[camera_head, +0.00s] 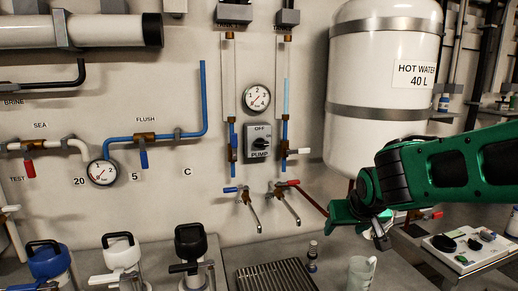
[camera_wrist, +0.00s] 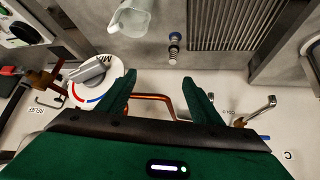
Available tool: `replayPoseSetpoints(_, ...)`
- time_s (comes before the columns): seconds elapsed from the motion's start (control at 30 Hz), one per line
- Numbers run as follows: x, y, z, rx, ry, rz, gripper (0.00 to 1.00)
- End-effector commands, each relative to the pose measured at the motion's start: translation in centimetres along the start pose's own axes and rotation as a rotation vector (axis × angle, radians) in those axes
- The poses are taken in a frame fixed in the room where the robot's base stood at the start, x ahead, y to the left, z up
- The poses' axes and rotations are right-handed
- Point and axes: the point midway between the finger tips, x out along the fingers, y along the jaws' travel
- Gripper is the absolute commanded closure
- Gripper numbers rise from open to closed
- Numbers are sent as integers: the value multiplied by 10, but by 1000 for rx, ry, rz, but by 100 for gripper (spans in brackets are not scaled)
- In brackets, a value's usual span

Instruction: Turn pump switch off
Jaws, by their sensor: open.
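The pump switch (camera_head: 258,142) is a grey box on the wall, marked OFF above and PUMP below, with a black knob. The knob looks turned sideways, away from the OFF mark, though it is small in the head view. My green gripper (camera_head: 362,220) is to the right of the switch and lower, below the hot water tank, well apart from it. In the wrist view my gripper (camera_wrist: 162,92) has its two fingers apart, with nothing held between them. The wrist view does not show the pump switch.
Two taps (camera_head: 285,200) stick out below the switch, and a gauge (camera_head: 257,99) is just above it. The white hot water tank (camera_head: 383,90) bulges at right. A glass cup (camera_head: 361,272) stands on the counter. A mixing dial (camera_wrist: 90,72) is beside my gripper.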

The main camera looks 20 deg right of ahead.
Motion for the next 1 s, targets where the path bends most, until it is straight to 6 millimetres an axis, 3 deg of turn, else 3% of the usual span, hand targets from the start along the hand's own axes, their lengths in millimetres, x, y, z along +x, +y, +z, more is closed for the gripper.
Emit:
replayPoseSetpoints(0.17, 4, -60, -80, -53, 301, -69, 41)
replayPoseSetpoints(0.3, -13, -115, -136, -81, 545, -153, 41)
replayPoseSetpoints(0.4, -30, -145, -164, -90, 690, -209, 41)
replayPoseSetpoints(0.53, -50, -171, -185, -95, 823, -263, 41)
replayPoseSetpoints(0.7, -63, -185, -197, -98, 900, -295, 41)
replayPoseSetpoints(1.0, -43, -197, -226, -97, 907, -297, 41)
